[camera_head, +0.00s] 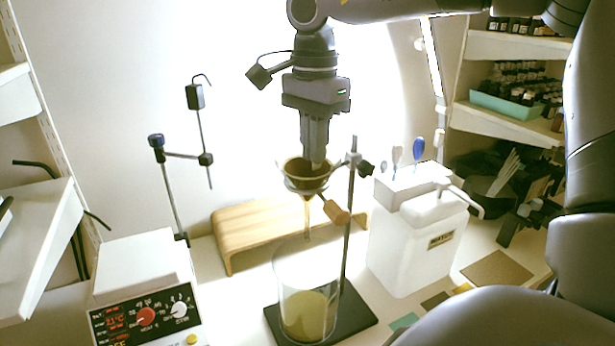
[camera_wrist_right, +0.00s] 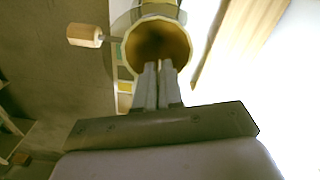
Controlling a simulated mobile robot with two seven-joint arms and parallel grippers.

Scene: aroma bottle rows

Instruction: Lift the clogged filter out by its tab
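The filter (camera_head: 297,172), brown and wet-looking inside, sits in a funnel held by a ring on the stand, above a glass beaker (camera_head: 306,290) with yellowish liquid. In the right wrist view the filter (camera_wrist_right: 158,40) is a pale-rimmed cup with a dark brown inside. My right gripper (camera_head: 316,160) points down from above, its fingertips at the filter's rim. In the right wrist view its fingers (camera_wrist_right: 158,68) are close together over the near rim. The tab is hidden or too small to make out, so I cannot tell if they hold it. My left gripper is out of view.
A wooden handle (camera_head: 335,212) sticks out below the funnel. The stand's rod (camera_head: 350,230) rises close on the right. A white container (camera_head: 415,240) stands at right, a wooden riser (camera_head: 240,235) behind, a control box (camera_head: 145,285) at left.

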